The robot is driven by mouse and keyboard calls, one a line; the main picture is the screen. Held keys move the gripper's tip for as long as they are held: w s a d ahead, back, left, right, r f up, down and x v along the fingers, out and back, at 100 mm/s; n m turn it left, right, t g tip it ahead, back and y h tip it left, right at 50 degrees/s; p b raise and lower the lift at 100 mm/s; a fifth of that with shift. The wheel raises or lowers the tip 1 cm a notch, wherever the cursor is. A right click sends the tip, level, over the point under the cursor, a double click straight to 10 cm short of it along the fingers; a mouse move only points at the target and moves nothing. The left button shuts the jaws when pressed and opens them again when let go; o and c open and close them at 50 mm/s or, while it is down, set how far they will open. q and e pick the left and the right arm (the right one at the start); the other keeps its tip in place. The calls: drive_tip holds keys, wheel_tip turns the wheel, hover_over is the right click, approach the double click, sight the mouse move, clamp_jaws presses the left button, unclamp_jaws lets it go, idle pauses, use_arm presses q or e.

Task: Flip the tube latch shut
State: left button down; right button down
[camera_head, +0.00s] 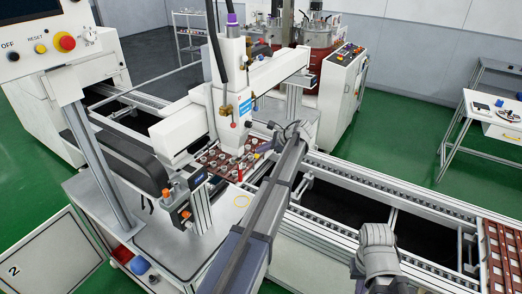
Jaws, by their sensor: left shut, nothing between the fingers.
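The white dispensing head (230,95) stands over the conveyor in the middle of the view, with a blue label and small brass and red fittings on its front. The tube latch is too small to tell apart from these fittings, so I cannot tell its position. My left gripper (268,143) is just right of the head's lower part, at the end of my grey arm. It is small and partly hidden by my wrist; it is shut and empty. I cannot tell whether it touches the head. My right gripper does not show.
A tray of parts (222,165) lies under the head. The conveyor rail (385,184) runs to the lower right, where a red-brown tray (498,250) sits. A control panel (45,50) stands at upper left. Hoses hang above the head.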

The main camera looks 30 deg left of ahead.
use_arm(q)
drive_tip(key=shift+s+f, duration=0.1)
drive_tip(key=shift+s, duration=0.05)
drive_tip(key=shift+s+f, duration=0.15)
drive_tip(key=shift+s, duration=0.4)
drive_tip(key=w+d+f+p+v, duration=0.1)
drive_tip(key=w+p+v, duration=0.1)
drive_tip(key=p+v, duration=0.5)
drive_tip(key=v, duration=0.6)
drive_tip(key=shift+w, duration=0.4)
